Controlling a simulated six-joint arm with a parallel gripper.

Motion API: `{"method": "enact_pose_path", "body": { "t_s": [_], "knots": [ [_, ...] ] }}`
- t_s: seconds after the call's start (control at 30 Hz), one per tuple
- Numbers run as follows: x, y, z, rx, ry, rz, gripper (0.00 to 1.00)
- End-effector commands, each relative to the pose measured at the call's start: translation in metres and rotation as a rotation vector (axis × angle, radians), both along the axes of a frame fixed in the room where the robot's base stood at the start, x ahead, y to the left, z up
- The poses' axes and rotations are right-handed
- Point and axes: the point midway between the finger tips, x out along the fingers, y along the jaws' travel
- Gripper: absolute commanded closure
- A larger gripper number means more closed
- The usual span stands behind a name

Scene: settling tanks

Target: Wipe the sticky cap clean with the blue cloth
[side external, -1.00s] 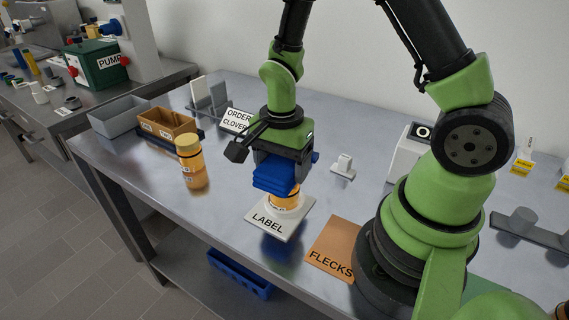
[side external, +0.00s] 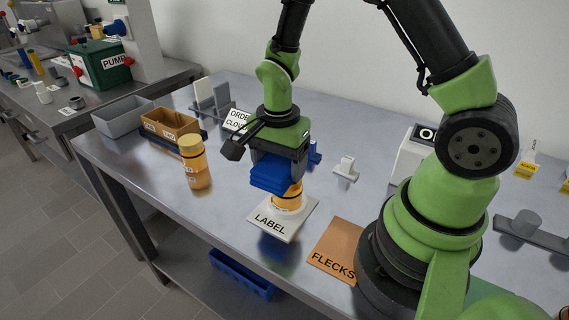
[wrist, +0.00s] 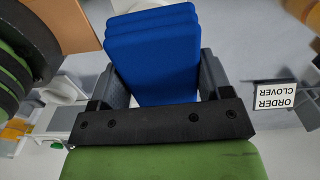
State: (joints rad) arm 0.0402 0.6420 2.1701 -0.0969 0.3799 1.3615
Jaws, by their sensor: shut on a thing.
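My gripper (side external: 277,163) is shut on the folded blue cloth (side external: 270,175). The cloth also shows between the fingers in the wrist view (wrist: 152,55). An orange jar (side external: 291,193) stands upright on the white LABEL plate (side external: 285,222), directly below the cloth. The cloth and gripper hide the jar's top, so I cannot see its cap or tell whether the cloth touches it.
An orange FLECKS mat (side external: 337,250) lies to the right of the plate. A brown bin (side external: 171,124), a grey bin (side external: 122,115) and the ORDER CLOVER sign (side external: 238,120) stand behind to the left. A small blue piece (side external: 315,153) and a white fixture (side external: 346,168) are right of my gripper.

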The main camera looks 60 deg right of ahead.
Motion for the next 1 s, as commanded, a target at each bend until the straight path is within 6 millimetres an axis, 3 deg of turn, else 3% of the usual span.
{"method": "enact_pose_path", "body": {
  "t_s": [0.3, 0.43, 1.0],
  "knots": [
    [-0.031, 0.000, 0.000, 0.000, 0.003, -0.001, 0.50],
    [-0.028, 0.000, 0.024, 0.000, -0.009, -0.001, 0.50],
    [-0.029, 0.000, 0.072, 0.000, -0.003, -0.001, 0.50]
  ]
}}
